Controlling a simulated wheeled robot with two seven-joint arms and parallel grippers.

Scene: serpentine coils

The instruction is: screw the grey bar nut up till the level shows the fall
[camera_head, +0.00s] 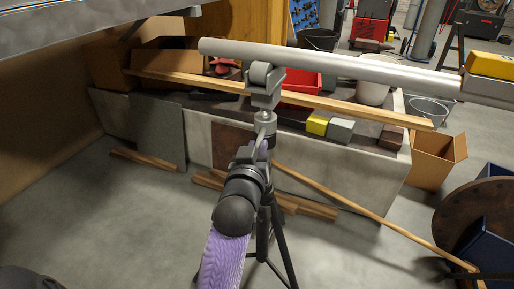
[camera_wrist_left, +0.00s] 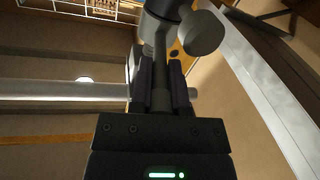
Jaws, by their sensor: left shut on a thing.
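A long light-grey pipe (camera_head: 350,65) rests on the head (camera_head: 264,80) of a dark tripod stand (camera_head: 281,245). The grey bar nut (camera_head: 264,120) is below that head, around the stand's post. My left gripper (camera_head: 260,146), on the arm with a purple sleeve, is at the nut from below. In the left wrist view its two fingers (camera_wrist_left: 162,85) are shut on a dark grey bar (camera_wrist_left: 160,65), with the pipe (camera_wrist_left: 60,91) to the left. A yellow level (camera_head: 490,65) sits on the pipe at the right edge; its reading is not legible. My right gripper is not seen.
A cardboard box (camera_head: 437,160) and a large spool (camera_head: 465,215) stand at right.

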